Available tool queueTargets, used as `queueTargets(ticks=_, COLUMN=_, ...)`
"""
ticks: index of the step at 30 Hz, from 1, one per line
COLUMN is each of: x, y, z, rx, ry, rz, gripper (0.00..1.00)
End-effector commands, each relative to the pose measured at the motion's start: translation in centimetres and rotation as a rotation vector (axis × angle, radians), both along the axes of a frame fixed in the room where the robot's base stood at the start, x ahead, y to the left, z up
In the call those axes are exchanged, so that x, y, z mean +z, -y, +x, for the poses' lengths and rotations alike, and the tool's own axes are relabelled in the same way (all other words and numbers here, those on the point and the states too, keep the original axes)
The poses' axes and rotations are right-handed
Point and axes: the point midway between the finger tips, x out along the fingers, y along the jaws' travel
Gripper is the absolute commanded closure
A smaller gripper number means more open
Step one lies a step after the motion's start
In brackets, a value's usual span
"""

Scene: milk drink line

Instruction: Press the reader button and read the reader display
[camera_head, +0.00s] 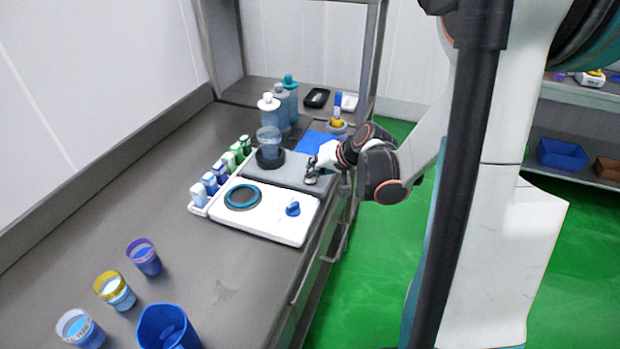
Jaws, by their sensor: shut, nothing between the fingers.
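A flat grey device (282,174), which looks like the reader, lies on the counter with a black ring holder (270,160) at its left part. A clear cup (269,140) with bluish content stands upright in the holder. My gripper (311,178) is shut and empty at the right end of the grey device, low over its top. I cannot tell whether it touches the surface. The button and the display are not distinguishable; the gripper may cover them.
A white device (264,222) with a teal ring and blue knob (293,209) lies in front. Several small cartons (221,171) stand left. Pump bottles (268,107) stand behind. Cups (115,289) and a blue jug (165,325) stand at the front left.

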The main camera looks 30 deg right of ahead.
Motion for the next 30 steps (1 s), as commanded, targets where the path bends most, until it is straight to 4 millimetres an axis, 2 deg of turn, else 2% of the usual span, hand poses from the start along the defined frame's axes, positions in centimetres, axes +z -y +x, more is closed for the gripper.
queueTargets(ticks=14, x=1.7, y=0.0, z=0.0, rx=0.000, ry=0.000, rz=0.000, gripper=1.00)
queueTargets(ticks=26, x=1.9, y=0.0, z=0.0, rx=0.000, ry=0.000, rz=0.000, gripper=1.00)
queueTargets(ticks=30, x=2.8, y=0.0, z=0.0, rx=0.000, ry=0.000, rz=0.000, gripper=1.00)
